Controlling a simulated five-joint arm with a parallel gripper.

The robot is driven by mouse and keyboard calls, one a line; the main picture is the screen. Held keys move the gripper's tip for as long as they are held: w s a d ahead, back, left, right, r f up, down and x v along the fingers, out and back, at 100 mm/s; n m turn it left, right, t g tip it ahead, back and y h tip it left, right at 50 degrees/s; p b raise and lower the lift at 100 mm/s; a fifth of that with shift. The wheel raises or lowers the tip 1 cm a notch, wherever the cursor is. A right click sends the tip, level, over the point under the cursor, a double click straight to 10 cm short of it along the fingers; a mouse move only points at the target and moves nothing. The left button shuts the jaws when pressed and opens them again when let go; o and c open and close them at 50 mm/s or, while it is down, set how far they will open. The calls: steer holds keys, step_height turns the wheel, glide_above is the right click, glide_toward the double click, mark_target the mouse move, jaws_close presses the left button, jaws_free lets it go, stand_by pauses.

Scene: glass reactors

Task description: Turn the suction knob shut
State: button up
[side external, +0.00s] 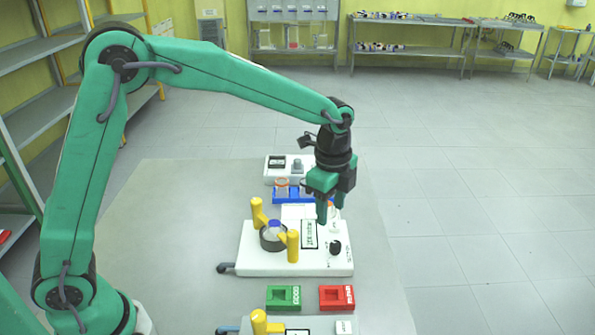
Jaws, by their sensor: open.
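My gripper (323,215) is green and black and points downward, with its fingers apart and nothing seen between them. It hangs over the right part of a white device (290,263) on the grey table. A small black knob (335,247) sits on the device's right side, just below and right of the fingertips in the picture. I cannot tell whether the fingers touch the device. A white label plate (309,234) with dark print stands left of the knob. I cannot read which knob is the suction one, nor its setting.
The device carries two yellow posts (257,213) around a dark round holder (272,237) with a blue-capped vessel. A green block (283,297) and a red block (336,297) lie in front. Behind stand a blue rack (287,198) and another white device (277,172). The table's left side is clear.

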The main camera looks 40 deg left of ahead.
mark_target(336, 243)
steer(key=shift+w+d+f+m, duration=0.3)
steer(key=shift+d+f, duration=0.05)
steer(key=shift+f, duration=0.2)
steer(key=shift+w+d+f+m, duration=0.25)
steer(key=shift+d+f+m, duration=0.1)
steer(key=shift+f, duration=0.2)
steer(key=shift+f, duration=0.1)
steer(key=shift+f, duration=3.8)
steer(key=c, duration=1)
